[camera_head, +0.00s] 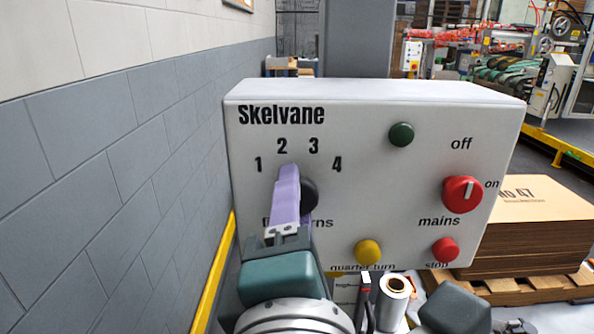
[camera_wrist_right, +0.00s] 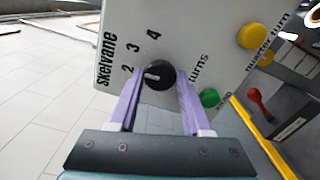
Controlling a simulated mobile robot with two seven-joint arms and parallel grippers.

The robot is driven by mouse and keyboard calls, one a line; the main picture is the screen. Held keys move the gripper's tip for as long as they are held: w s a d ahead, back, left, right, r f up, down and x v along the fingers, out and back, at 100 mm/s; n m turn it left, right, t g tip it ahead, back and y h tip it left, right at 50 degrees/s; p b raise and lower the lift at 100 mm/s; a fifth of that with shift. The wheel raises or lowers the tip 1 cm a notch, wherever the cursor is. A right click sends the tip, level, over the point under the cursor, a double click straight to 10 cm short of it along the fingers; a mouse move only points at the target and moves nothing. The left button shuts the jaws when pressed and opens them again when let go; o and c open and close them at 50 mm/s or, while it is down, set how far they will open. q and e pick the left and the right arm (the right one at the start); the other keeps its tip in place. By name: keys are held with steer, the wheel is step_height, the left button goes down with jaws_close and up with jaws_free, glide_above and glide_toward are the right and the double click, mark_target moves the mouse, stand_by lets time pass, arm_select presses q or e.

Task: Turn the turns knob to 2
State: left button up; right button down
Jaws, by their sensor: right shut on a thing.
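The white Skelvane panel (camera_head: 350,120) carries the black turns knob (camera_head: 310,194) below the printed numbers 1 to 4. My right gripper (camera_head: 287,190) is in front of the knob and its purple fingers cover the knob's left part in the head view. In the right wrist view the knob (camera_wrist_right: 158,75) sits between the two fingertips of my right gripper (camera_wrist_right: 160,78), which is shut on it. The knob's white mark points left in that view, towards the printed 2. The 1 is hidden there. My left gripper is not in view.
The panel also has a green button (camera_head: 401,134), a red mains knob (camera_head: 463,194), a yellow quarter turn button (camera_head: 368,251) and a red stop button (camera_head: 445,249). A grey block wall (camera_head: 120,170) stands close on the left. Stacked cardboard (camera_head: 540,225) lies behind right.

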steer(key=shift+n+p, duration=0.55)
steer(key=shift+n, duration=0.95)
steer(key=shift+c, duration=1.7)
jaws_free()
steer(key=s+b, duration=0.1)
steer(key=s, duration=0.9)
